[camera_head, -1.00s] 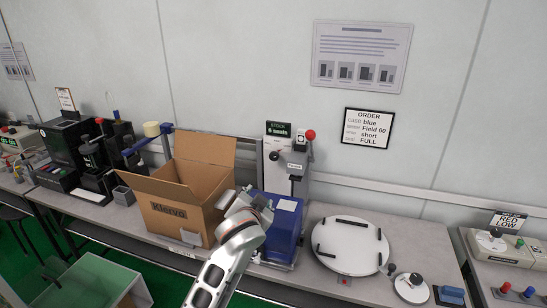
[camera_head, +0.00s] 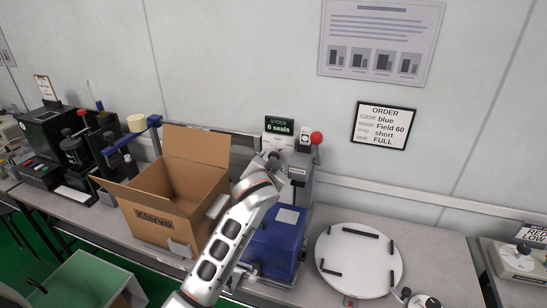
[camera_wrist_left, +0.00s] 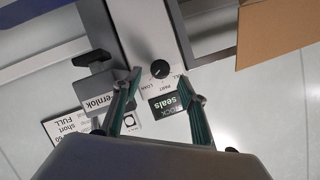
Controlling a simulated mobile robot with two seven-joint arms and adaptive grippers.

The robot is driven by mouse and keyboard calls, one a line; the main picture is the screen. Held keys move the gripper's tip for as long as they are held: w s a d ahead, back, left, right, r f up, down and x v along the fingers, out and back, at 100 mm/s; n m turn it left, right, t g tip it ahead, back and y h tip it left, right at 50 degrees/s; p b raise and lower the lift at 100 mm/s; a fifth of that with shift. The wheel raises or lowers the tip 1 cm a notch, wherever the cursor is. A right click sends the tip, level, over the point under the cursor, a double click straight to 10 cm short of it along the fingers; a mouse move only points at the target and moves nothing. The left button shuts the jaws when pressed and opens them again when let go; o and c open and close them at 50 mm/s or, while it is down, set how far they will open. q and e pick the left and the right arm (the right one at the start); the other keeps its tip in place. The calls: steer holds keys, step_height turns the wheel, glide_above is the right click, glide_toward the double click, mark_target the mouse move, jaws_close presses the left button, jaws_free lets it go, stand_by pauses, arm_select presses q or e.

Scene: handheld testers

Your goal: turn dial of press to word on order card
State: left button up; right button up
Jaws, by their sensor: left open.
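The order card (camera_head: 384,125) on the wall reads case blue, tester Field 60, short, seal FULL. The press (camera_head: 299,180) is a grey column with a red-ball lever. Its black round dial (camera_wrist_left: 160,69) is on a white panel in the left wrist view, with small words beside it, PART among them; I cannot tell clearly where its mark points. My left gripper (camera_head: 268,162) is at the press panel, hiding the dial in the head view. In the wrist view its fingers (camera_wrist_left: 158,84) are open and empty, their tips near the dial, one to each side; contact cannot be told.
A blue case (camera_head: 272,247) stands at the foot of the press. An open cardboard box (camera_head: 160,222) is left of my arm. A white round turntable (camera_head: 345,278) is to the right. The stock sign (camera_head: 279,126) sits above the panel.

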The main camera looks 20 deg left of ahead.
mark_target(275, 154)
arm_select(q)
steer(key=shift+x, duration=2.55)
steer(key=shift+c, duration=0.4)
steer(key=c, duration=1)
